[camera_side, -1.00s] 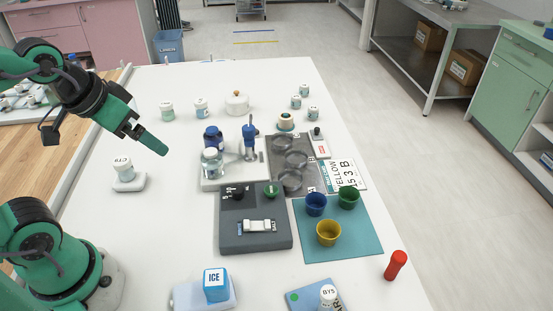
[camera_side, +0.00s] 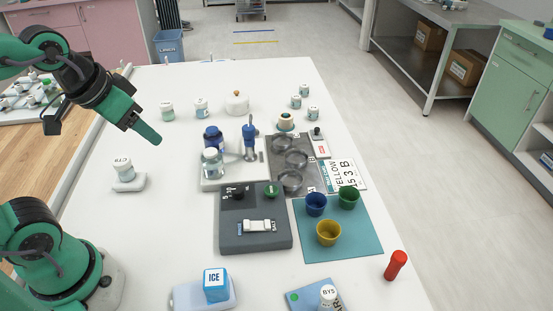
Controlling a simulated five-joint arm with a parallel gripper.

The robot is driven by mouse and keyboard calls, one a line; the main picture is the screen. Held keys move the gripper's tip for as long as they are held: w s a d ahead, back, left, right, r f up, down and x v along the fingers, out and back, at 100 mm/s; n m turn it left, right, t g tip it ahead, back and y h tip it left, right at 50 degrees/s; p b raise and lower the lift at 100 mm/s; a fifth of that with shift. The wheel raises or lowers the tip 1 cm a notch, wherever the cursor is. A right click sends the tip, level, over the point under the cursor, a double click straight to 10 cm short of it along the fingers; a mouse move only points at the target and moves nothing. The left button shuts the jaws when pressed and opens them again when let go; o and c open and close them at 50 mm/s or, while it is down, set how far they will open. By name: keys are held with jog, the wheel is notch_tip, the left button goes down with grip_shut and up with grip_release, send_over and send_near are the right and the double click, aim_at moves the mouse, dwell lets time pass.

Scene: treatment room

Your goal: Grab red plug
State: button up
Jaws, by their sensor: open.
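My gripper (camera_side: 148,134) is at the upper left, raised above the table and pointing down to the right. It is open and appears empty, and it is far from the red plug. The gap between its fingers is hard to see from this side.
A teal mat (camera_side: 350,246) holds blue, green and yellow cups. A dark grey box (camera_side: 228,240) with knobs sits left of it. A blue ICE block (camera_side: 216,285) and a BY5 bottle (camera_side: 328,296) stand at the front. Table around the plug is clear.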

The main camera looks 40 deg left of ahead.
jog(key=w+d+r+m+g, duration=0.2)
jog(key=w+d+r, duration=0.2)
jog(key=w+d, duration=0.5)
jog(key=m+g, duration=0.3)
jog(key=m, duration=0.3)
send_near(400, 256)
notch_tip(400, 256, down, 6)
jog(key=shift+w+a+f, duration=0.1)
jog(key=shift+w+f, duration=0.05)
jog(key=shift+f, duration=1.6)
jog(key=shift+f, duration=2.55)
